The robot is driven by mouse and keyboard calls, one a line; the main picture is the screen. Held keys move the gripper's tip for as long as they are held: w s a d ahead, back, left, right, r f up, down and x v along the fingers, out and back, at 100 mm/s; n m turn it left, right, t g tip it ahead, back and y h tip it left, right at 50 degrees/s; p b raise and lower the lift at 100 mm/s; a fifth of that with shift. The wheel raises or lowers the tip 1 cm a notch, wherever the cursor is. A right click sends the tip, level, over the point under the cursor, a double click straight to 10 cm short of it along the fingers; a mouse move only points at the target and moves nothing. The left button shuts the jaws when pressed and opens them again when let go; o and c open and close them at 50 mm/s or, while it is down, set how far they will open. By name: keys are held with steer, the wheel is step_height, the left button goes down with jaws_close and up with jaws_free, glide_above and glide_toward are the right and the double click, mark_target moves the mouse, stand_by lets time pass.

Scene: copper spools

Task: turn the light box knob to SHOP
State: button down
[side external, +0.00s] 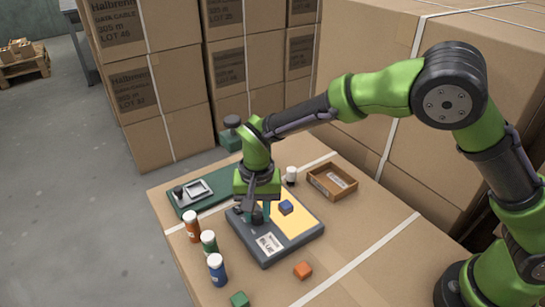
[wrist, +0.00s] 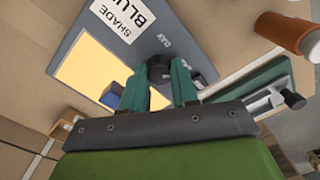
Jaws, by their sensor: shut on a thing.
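The grey light box (side external: 306,236) lies on the cardboard top, with a lit warm-yellow panel (side external: 299,224). Its dark round knob (wrist: 158,66) is at the panel's side, between my fingertips in the wrist view. My gripper (wrist: 159,82) points down and is shut on the knob; it also shows over the box in the side view (side external: 257,212). The word DAY is printed near the knob. SHOP and the knob's pointer cannot be made out. A white card (wrist: 124,19) reading SHADE and part of BLU lies on the box. A blue cube (side external: 286,207) rests on the panel.
Orange (side external: 191,228), green (side external: 209,243) and blue (side external: 217,271) white-capped bottles stand left of the box. Green (side external: 239,299) and orange (side external: 303,270) cubes lie in front. A green board (side external: 216,198), a white-capped jar (side external: 291,176) and a brown tray (side external: 318,187) are behind.

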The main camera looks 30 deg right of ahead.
mark_target(258, 213)
steer(key=shift+r, duration=0.1)
stand_by(0.3)
steer(key=c, duration=0.9)
jaws_free()
steer(key=shift+o, duration=0.2)
step_height(258, 213, up, 17)
steer(key=shift+d, duration=0.2)
steer(key=shift+s, duration=0.1)
steer(key=s+d+r+n+t+y, duration=0.1)
steer(key=s+d+t, duration=0.2)
steer(key=s+d, duration=0.6)
steer(key=s+d+r+n+t, duration=0.1)
steer(key=s+d+t, duration=0.3)
steer(key=s+d, duration=0.5)
steer(key=shift+d+r+y, duration=0.4)
steer(key=shift+d+r, duration=0.35)
steer(key=shift+d, duration=0.35)
